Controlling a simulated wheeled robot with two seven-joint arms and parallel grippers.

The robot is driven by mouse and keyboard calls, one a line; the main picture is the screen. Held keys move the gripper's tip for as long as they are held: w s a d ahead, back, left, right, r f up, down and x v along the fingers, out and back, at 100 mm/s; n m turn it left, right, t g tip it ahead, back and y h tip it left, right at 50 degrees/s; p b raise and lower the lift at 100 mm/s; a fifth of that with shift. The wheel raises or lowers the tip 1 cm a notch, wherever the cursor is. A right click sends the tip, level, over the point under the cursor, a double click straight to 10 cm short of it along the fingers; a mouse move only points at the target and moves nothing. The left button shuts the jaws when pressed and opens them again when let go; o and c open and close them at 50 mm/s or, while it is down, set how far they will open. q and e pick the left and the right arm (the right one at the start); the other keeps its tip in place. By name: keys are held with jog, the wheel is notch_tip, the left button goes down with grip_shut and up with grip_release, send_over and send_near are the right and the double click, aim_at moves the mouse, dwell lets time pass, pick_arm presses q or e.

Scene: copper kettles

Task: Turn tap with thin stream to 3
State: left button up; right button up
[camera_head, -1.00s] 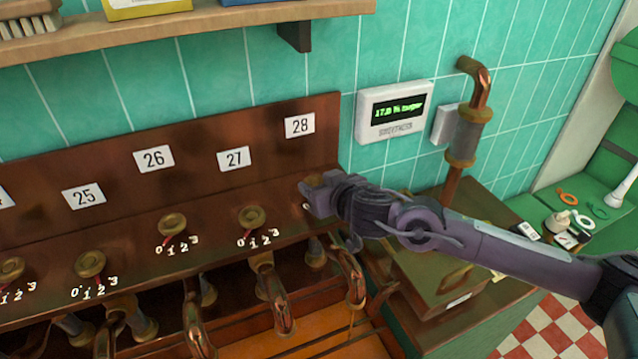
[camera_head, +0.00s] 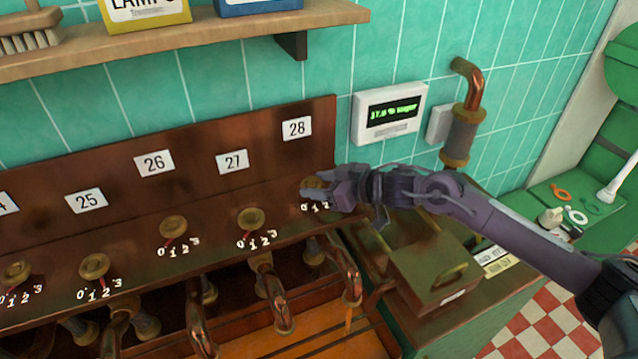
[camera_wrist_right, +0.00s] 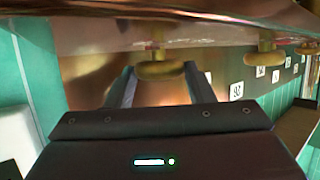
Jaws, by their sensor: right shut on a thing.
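The brass tap knob (camera_head: 313,184) under the number 28 plate (camera_head: 297,128) is at the right end of the copper panel. My right gripper (camera_head: 328,188) is shut on this knob. In the right wrist view the round knob (camera_wrist_right: 160,72) sits between the two fingers. Dial marks 0, 1 and 2 show just below it; the 3 and the pointer are hidden by the gripper or too small to read. A thin amber stream (camera_head: 348,318) falls from the copper spout (camera_head: 350,275) below. My left gripper is not in view.
Knobs under 27 (camera_head: 251,219), 26 (camera_head: 173,228) and 25 (camera_head: 94,267) stand to the left. A lidded box (camera_head: 433,277) is below my right arm. A wall display (camera_head: 390,113) and a copper pipe (camera_head: 462,130) are behind. A wooden shelf (camera_head: 190,38) runs above.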

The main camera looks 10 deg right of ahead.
dwell(0.3)
jog(key=o, duration=1)
jog(key=shift+s+d, duration=0.15)
jog(key=shift+d, duration=0.05)
jog(key=b+v, duration=0.2)
jog(key=v, duration=0.4)
jog(key=shift+s+d, duration=0.1)
jog(key=shift+d, duration=0.1)
jog(key=shift+s+d+r+b, duration=0.3)
jog(key=shift+s+b, duration=0.05)
jog(key=shift+s, duration=0.05)
